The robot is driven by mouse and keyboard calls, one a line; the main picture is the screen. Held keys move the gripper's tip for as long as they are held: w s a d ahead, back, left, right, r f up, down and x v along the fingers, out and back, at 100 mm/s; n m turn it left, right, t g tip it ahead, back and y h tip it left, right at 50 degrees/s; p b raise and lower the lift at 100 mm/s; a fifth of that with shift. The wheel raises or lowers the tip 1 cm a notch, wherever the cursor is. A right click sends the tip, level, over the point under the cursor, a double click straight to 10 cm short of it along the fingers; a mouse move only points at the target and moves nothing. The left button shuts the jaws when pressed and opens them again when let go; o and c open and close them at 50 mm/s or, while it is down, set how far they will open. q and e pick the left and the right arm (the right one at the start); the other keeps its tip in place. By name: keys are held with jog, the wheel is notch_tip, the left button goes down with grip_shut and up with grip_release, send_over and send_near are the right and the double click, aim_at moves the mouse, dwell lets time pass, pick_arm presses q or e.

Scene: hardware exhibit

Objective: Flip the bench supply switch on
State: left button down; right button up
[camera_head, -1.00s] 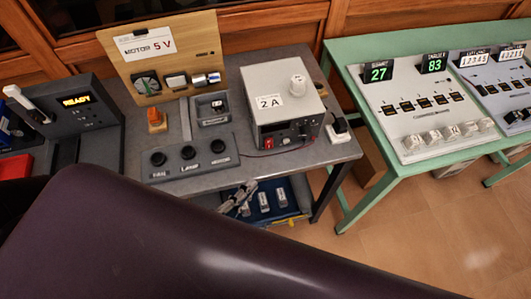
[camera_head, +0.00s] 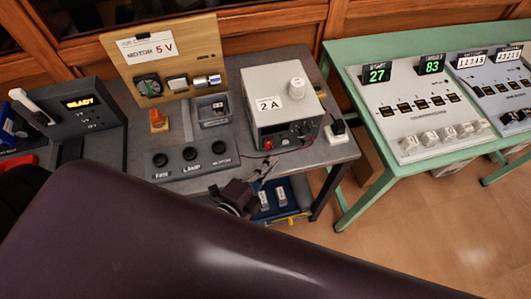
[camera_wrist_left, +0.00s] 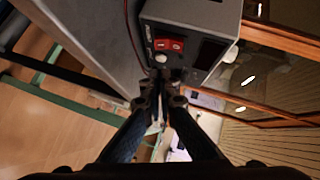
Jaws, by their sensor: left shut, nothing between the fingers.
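In the left wrist view the red switch (camera_wrist_left: 168,45) shows beyond the fingertips, beside a pale round part. My left gripper (camera_head: 263,170) is shut and empty, in front of the bench edge just below the switch. Its fingertips (camera_wrist_left: 160,92) appear apart from the switch. My right gripper is not in view.
A panel with several black knobs (camera_head: 190,160) and a wooden "MOTOR 5 V" board (camera_head: 205,50) stand left of the supply. A black plug (camera_head: 338,127) sits at its right. A green table (camera_head: 350,200) with display panels stands further right. My dark arm covers the lower left.

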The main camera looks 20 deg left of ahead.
aim_at(271, 148)
pick_arm(q)
jog(key=shift+w+a+f+p, duration=0.15)
jog(key=shift+w+a+f, duration=0.2)
jog(key=shift+w+a, duration=0.3)
jog(key=shift+w+a+f+p, duration=0.15)
jog(key=shift+w+a+f, duration=0.25)
jog(key=shift+w, duration=0.3)
jog(key=shift+r, duration=0.1)
jog(key=shift+w+a+f+b, duration=0.15)
jog(key=shift+f+b, duration=0.25)
jog(key=shift+b, duration=0.25)
jog(key=shift+r+m+t, duration=0.1)
jog(key=shift+m+t, duration=0.2)
jog(key=shift+w+r, duration=0.1)
